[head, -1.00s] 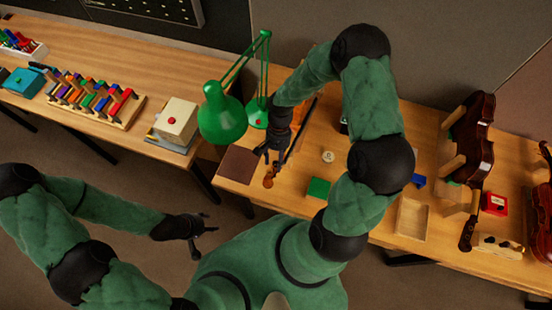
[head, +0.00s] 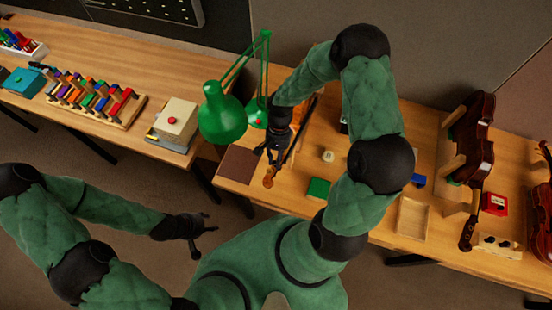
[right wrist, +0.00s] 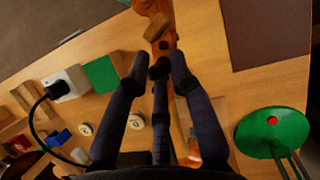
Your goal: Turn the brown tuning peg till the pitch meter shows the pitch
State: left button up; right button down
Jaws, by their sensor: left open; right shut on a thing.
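The orange-brown scroll end of an instrument neck (head: 268,178) lies near the table's front left edge. It also shows at the top of the right wrist view (right wrist: 168,14). A brown tuning peg (right wrist: 156,27) shows on it, just past my fingertips. My right gripper (head: 274,158) is over the scroll and shut on the peg; in the right wrist view its dark fingers (right wrist: 159,66) hide the gripped part. My left gripper (head: 203,230) is open and empty, off the table over the floor. I cannot read a pitch from any display.
A green lamp (head: 222,118) stands close to the left of my right arm. A brown mat (head: 240,164) and a green block (head: 319,187) lie near the scroll. A white box with a black cable (right wrist: 64,82) shows in the right wrist view. Violins (head: 473,140) are at the right.

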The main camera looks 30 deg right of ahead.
jog(key=shift+n+b, duration=0.3)
jog(key=shift+n, duration=0.2)
jog(key=shift+a+f+n+g+h+b, duration=0.15)
jog(key=shift+n+g+h+b, duration=0.25)
jog(key=shift+n, duration=0.5)
jog(key=shift+n+h+b, duration=0.7)
jog(key=shift+n+b, duration=0.05)
jog(key=shift+n, duration=0.85)
jog(key=c, duration=1.1)
grip_release()
jog(key=v, duration=1.2)
jog(key=shift+a, duration=0.1)
